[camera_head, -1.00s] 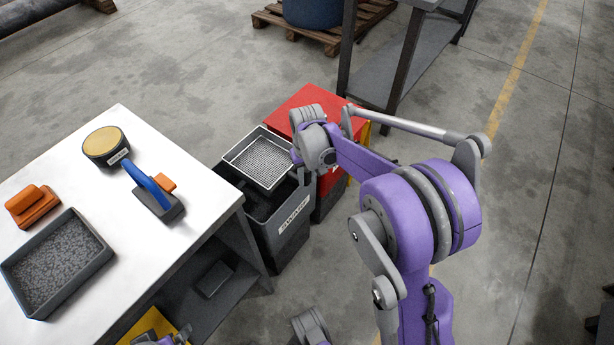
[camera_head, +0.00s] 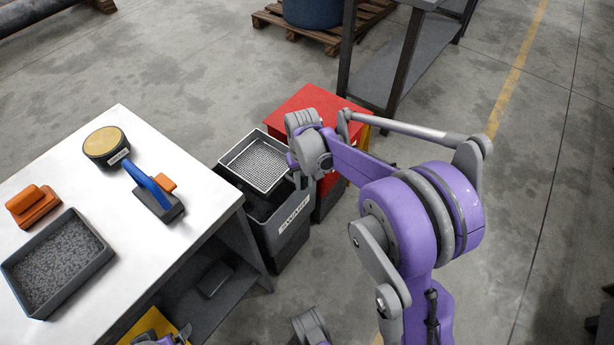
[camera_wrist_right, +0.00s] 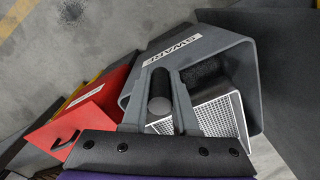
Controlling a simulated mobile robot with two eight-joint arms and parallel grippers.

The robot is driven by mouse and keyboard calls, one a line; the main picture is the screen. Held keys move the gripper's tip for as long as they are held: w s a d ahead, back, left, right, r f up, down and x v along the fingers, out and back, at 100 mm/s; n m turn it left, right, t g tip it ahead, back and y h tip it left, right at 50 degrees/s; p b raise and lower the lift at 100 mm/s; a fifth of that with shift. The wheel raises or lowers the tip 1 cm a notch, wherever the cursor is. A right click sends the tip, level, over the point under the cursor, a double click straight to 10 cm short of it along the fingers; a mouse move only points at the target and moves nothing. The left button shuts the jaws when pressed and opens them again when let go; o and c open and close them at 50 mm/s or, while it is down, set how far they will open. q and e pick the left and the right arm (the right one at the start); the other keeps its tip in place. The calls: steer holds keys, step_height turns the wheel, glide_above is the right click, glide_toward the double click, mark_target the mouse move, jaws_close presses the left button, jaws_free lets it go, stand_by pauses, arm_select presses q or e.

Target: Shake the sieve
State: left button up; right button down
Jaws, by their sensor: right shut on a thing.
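The sieve (camera_head: 256,163), a square light-rimmed tray with a pale wire mesh, is over the dark grey bin labelled SWARF (camera_head: 270,232). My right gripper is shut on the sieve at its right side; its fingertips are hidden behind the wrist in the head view. In the right wrist view, the gripper (camera_wrist_right: 178,100) is in front of the mesh (camera_wrist_right: 217,117), with the bin (camera_wrist_right: 150,85) beyond. The exact grip point is unclear. Only mesh shows inside the sieve; no contents can be made out.
A white-topped table (camera_head: 120,215) at left holds a dark tray of grey granules (camera_head: 62,262), a blue-handled brush (camera_head: 155,190), an orange-handled block (camera_head: 33,204) and a round yellow-topped tin (camera_head: 105,145). A red bin (camera_head: 310,103) stands behind the SWARF bin.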

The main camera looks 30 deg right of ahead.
steer(key=a, duration=0.1)
steer(key=s+a, duration=0.1)
steer(key=a, duration=0.1)
steer(key=s+a, duration=0.1)
steer(key=shift+a+f, duration=0.1)
steer(key=shift+a, duration=0.1)
steer(key=c, duration=0.7)
jaws_free()
steer(key=shift+a, duration=0.1)
steer(key=shift+w, duration=0.1)
step_height(320, 180, up, 11)
steer(key=p, duration=0.3)
steer(key=shift+f, duration=0.1)
